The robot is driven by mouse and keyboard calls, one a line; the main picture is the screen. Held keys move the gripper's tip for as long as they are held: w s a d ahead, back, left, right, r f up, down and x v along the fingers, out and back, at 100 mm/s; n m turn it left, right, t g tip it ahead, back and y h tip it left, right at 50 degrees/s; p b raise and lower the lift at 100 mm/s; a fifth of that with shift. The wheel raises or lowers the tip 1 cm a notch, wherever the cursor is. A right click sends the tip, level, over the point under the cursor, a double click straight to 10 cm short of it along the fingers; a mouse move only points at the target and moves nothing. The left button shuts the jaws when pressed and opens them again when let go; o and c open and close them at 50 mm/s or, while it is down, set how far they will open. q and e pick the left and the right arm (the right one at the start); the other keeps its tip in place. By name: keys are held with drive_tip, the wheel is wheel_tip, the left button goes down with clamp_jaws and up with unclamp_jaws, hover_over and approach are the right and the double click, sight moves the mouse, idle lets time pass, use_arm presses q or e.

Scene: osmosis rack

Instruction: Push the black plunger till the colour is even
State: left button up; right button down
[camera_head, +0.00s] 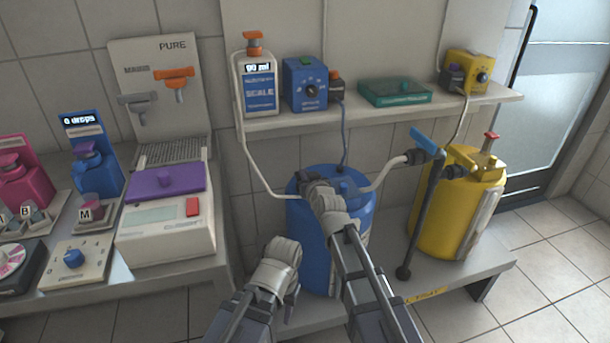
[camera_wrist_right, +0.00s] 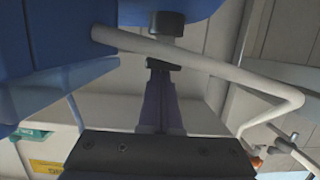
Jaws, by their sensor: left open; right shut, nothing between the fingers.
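A blue tank (camera_head: 308,255) stands on the low bench, with part of its lid and front hidden by my right arm. My right gripper (camera_head: 312,187) is over the tank's top. In the right wrist view my gripper (camera_wrist_right: 160,68) is shut and empty, its fingertips close to a black cylindrical part (camera_wrist_right: 166,23) below a blue surface; I cannot tell whether they touch. This black part may be the plunger, which I cannot make out in the head view. My left gripper (camera_head: 290,292) is lower, in front of the tank, open and apart from it.
A yellow tank (camera_head: 458,215) stands to the right, beside a dark pipe with a blue lever (camera_head: 428,141). White hoses run by the blue tank. A bench with devices is at left.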

drive_tip(key=shift+f, duration=0.2)
idle(0.3)
drive_tip(key=shift+r+p, duration=0.5)
drive_tip(key=shift+p, duration=0.2)
drive_tip(key=s+d+r+p, duration=0.2)
drive_tip(key=s+r+p, duration=0.3)
drive_tip(key=s, duration=0.4)
drive_tip(key=shift+s+d+r, duration=0.15)
drive_tip(key=shift+s+d, duration=0.05)
drive_tip(key=shift+d, duration=0.05)
drive_tip(key=shift+r, duration=0.1)
wheel_tip(320, 180, up, 5)
drive_tip(key=p, duration=0.5)
drive_tip(key=shift+s+a, duration=0.1)
